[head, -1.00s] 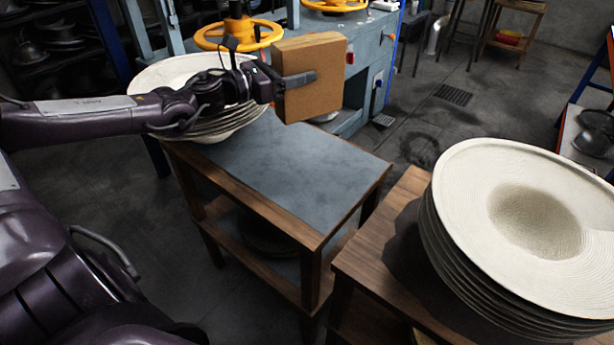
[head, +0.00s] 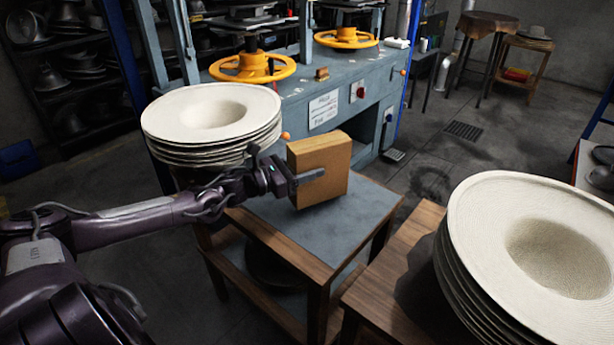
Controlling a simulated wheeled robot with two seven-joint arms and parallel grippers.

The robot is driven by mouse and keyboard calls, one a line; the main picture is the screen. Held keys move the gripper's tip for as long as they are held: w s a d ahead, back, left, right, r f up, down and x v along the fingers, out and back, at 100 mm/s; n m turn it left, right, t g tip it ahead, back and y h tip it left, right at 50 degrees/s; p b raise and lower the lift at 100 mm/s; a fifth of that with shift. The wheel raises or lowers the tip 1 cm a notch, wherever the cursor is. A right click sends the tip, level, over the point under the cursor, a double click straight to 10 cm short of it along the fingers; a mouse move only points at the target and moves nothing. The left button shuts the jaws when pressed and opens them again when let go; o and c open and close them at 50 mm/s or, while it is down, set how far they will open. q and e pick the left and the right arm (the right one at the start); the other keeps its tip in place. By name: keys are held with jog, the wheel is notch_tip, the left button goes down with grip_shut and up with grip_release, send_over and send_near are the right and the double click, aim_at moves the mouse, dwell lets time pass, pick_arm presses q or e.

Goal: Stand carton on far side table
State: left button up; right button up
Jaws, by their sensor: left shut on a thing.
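A brown carton (head: 327,165) is upright above the grey top of a wooden-framed side table (head: 262,212). I cannot tell whether its base touches that top. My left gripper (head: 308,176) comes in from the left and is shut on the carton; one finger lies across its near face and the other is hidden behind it. My right gripper is not in view.
A stack of pale hats (head: 212,112) stands at the back left of the grey-topped table. A second hat stack (head: 530,240) is on a wooden table (head: 405,275) at right. A blue-grey press (head: 325,95) with yellow handwheels stands behind.

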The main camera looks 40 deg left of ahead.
pick_arm(q)
notch_tip(320, 180, down, 3)
jog(key=shift+r, duration=0.15)
jog(key=o, duration=1.1)
jog(key=shift+s+a, duration=0.1)
jog(key=shift+s+a, duration=0.3)
jog(key=shift+s, duration=0.3)
jog(key=p+v, duration=0.3)
jog(key=v, duration=0.7)
jog(key=shift+s+p, duration=0.25)
jog(key=shift+p, duration=0.1)
